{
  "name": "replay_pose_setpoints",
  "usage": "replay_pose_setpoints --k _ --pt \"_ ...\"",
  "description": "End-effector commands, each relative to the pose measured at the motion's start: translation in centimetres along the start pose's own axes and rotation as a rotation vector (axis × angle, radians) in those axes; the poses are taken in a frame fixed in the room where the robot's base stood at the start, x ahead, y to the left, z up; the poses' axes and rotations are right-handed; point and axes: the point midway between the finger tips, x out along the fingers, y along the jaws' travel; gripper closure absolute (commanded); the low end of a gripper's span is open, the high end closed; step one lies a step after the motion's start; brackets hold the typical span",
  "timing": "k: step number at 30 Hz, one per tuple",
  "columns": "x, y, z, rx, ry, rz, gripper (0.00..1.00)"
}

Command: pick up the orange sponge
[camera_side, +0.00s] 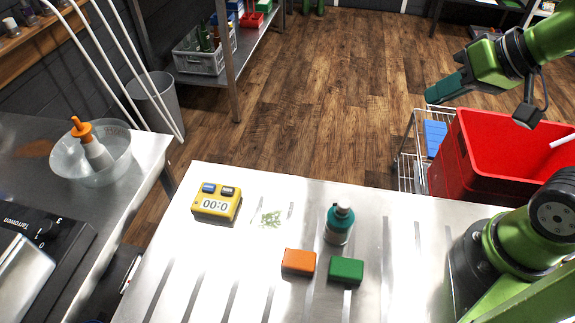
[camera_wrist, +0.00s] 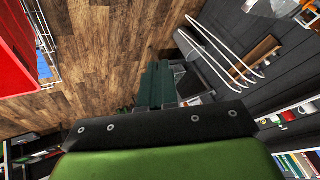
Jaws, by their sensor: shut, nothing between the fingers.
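The orange sponge (camera_side: 298,262) lies flat on the metal table (camera_side: 225,265), in front of a dark teal bottle with a white cap (camera_side: 339,224). A green block, likely another sponge (camera_side: 346,270), lies just to its right with a narrow gap. My gripper (camera_side: 430,96) is at the upper right in the side view, high above and away from the orange sponge. Its teal fingers are shut and empty, and they also show in the wrist view (camera_wrist: 156,82). The orange sponge does not show in the wrist view.
A red crate (camera_side: 490,150) stands beyond the table at right, near my arm. A clear bowl (camera_side: 70,160) holds an orange-topped bottle (camera_side: 97,153) on the left counter.

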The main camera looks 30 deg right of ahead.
Motion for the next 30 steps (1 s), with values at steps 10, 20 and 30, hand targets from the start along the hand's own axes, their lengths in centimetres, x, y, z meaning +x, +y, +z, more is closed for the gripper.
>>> replay_pose_setpoints --k 10,20,30 --pt "0.0 0.0 0.0 0.0 0.0 0.0 1.0" --pt "0.0 0.0 0.0 0.0 0.0 0.0 0.74" --pt "0.0 0.0 0.0 0.0 0.0 0.0 0.23"
